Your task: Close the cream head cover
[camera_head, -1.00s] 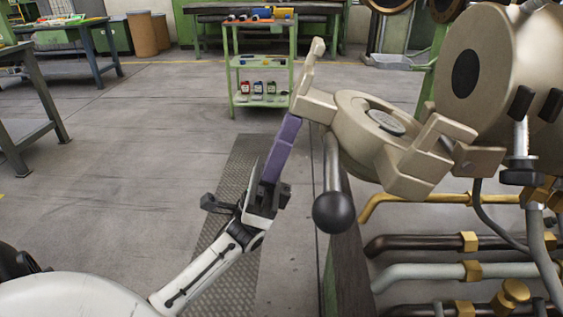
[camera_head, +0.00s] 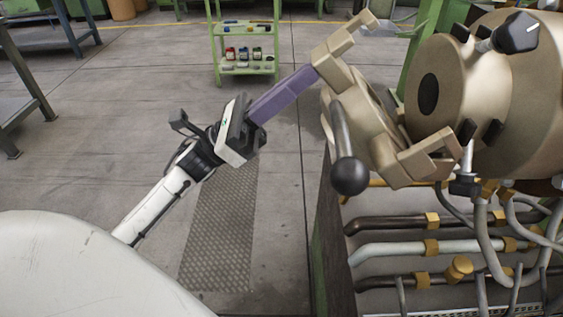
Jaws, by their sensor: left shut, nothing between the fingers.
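The cream head cover (camera_head: 367,118) stands partly open, seen nearly edge-on, with a dark bar handle ending in a black ball (camera_head: 350,177). It hangs in front of and to the left of the cream extruder head (camera_head: 470,110), with a gap between them at the top. My left gripper (camera_head: 311,77) has long purple fingers, shut with nothing between them. Their tips meet the cover's upper left edge in the picture, beside its stepped latch arm (camera_head: 346,42); actual contact is hard to tell. My right gripper is not in view.
Brown, silver and brass pipes (camera_head: 400,248) run below the head at the right. A green shelf cart (camera_head: 247,50) with small bottles stands at the back. A grey bench (camera_head: 30,85) is at the far left. The floor left of the cover is clear.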

